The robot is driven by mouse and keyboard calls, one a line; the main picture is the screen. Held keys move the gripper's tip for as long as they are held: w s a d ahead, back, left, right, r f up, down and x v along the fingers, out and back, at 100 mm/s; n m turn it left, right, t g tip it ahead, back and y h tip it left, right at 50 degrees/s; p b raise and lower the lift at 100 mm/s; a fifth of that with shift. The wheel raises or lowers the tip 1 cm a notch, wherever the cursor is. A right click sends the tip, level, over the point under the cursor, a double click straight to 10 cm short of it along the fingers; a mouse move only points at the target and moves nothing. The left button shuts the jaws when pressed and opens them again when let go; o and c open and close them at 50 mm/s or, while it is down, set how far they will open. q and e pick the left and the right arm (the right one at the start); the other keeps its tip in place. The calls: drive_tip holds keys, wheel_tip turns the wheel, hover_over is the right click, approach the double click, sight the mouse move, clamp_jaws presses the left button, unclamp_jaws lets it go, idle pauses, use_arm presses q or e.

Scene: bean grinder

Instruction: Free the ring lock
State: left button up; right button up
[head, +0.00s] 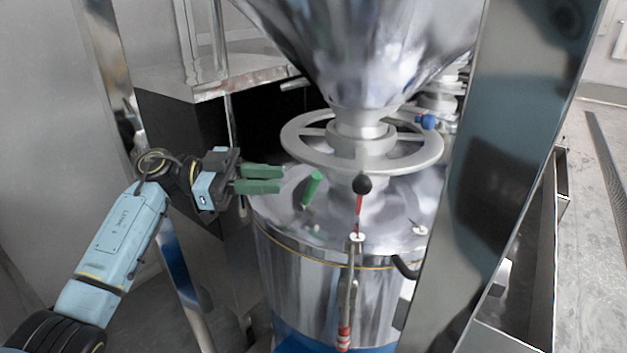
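A silver spoked ring (293,140) sits around the neck under the steel hopper. A blue knob (427,121) shows at its right rim; which part is the lock I cannot tell. A black ball knob on a red and silver lever (361,185) is in front of the ring. My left gripper (282,179) is open, its two green fingers parallel with a gap between them. My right gripper is not in view.
The steel hopper (360,50) rises above the ring. A slanted steel post (500,150) stands close on the right. A metal-topped box (215,77) is behind my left gripper. A clamp with a red tip (344,335) hangs down the drum's front.

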sight(314, 181)
use_arm(q)
drive_tip(key=d, duration=0.8)
drive_tip(key=shift+s+d, duration=0.1)
drive_tip(key=shift+s, duration=0.05)
drive_tip(key=shift+c, duration=0.2)
clamp_jaws()
